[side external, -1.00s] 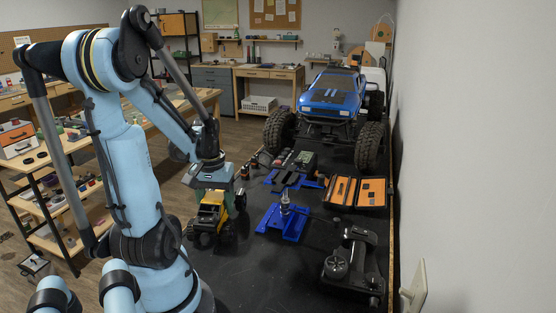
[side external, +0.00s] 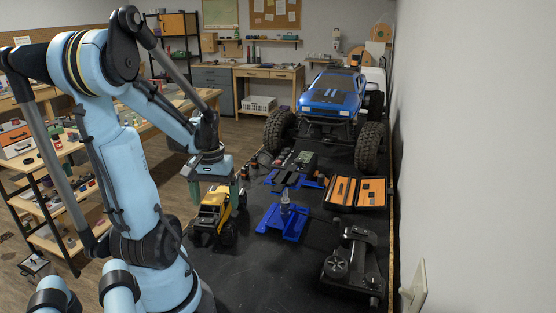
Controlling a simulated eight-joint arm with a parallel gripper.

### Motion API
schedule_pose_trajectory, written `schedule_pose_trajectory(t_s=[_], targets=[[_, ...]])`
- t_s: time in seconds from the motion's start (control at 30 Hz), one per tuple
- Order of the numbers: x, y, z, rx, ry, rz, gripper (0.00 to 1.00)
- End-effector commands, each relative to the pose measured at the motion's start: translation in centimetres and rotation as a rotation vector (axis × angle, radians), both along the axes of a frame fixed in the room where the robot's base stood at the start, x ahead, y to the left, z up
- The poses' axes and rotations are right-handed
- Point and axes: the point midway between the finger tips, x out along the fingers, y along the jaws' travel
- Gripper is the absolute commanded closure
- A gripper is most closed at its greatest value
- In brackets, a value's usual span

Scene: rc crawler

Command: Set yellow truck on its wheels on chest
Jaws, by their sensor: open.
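The small yellow truck (side external: 212,212) with black wheels stands at the left of the black chest top (side external: 252,272), in the side external view. It looks upright on its wheels, with its front toward the camera. My gripper (side external: 214,193) is just above and around the truck's rear upper part, pointing down. Its green fingers are spread, one on each side. I cannot tell whether either finger touches the truck. The far wheels are partly hidden.
Blue stands (side external: 283,222) are right of the truck. A large blue crawler (side external: 333,94) stands at the back. An open orange-lined case (side external: 357,192) and a black transmitter (side external: 350,265) lie at the right. The chest top's front middle is clear.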

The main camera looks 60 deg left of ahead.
Motion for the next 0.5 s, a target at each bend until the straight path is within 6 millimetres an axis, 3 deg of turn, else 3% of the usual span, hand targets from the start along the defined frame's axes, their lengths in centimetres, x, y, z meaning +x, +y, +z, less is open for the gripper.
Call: schedule_pose_trajectory(t_s=[0.5], targets=[[0.0,0.0,7.0,0.0,0.0,0.0,0.07]])
